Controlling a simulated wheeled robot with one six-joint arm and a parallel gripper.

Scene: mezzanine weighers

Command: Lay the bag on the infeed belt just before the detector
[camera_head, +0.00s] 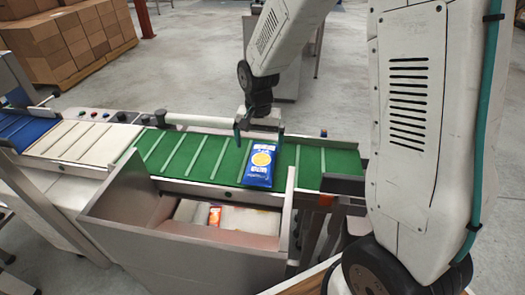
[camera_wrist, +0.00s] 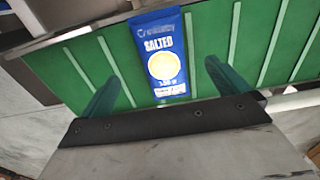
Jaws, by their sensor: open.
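The blue bag (camera_head: 261,163), with a yellow round picture on it, lies on the green cleated belt (camera_head: 207,160). In the wrist view the bag (camera_wrist: 162,55) reads "SALTED" and lies flat on the green belt (camera_wrist: 262,40). My gripper (camera_head: 255,130) is at the bag's far end in the head view. In the wrist view my gripper's fingers (camera_wrist: 165,88) are spread wide, one on each side of the bag's lower end, with green showing between them and the bag. I cannot pick out the detector for certain.
A metal bin (camera_head: 128,213) with an orange packet (camera_head: 214,216) inside stands in front of the belt. A white belt section (camera_head: 75,140) and a blue belt (camera_head: 22,130) continue left. Stacked cartons (camera_head: 68,40) stand behind.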

